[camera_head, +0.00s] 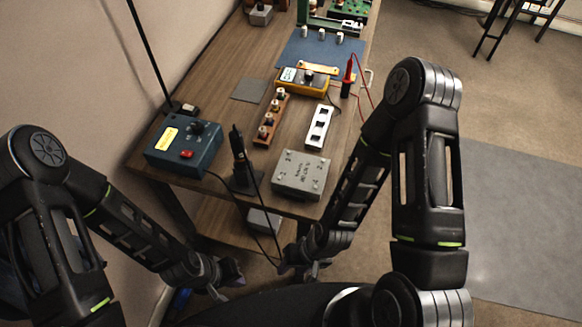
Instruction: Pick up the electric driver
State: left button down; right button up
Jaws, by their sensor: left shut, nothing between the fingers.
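A slim black tool, which looks like the electric driver (238,148), stands upright in a dark holder (243,180) near the table's front edge. A black cable runs down from it past the edge. My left gripper (230,284) is below and in front of the table edge at the lower left. It is shut and empty, apart from the driver. My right gripper (300,268) is to its right, also below the front edge and apart from the driver. Its fingers are small and dark, and I cannot tell how far they are parted.
On the wooden table (222,120), a blue box (185,150) with a red button stands left of the driver, and a grey metal box (301,175) right of it. Behind are a knob strip (270,118), a white switch plate (319,127) and a yellow meter (302,82).

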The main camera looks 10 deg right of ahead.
aim_at(240, 165)
jog(key=l+u, duration=0.3)
jog(key=u, duration=0.2)
jog(key=l+u, duration=0.45)
jog(key=k+l+u, duration=0.1)
jog(key=u, duration=0.4)
jog(key=k+l+u, duration=0.15)
jog(key=l+u, duration=0.65)
jog(key=k+l+u, duration=0.1)
jog(key=u, duration=0.25)
jog(key=k+l+u, duration=0.15)
jog(key=u, duration=0.2)
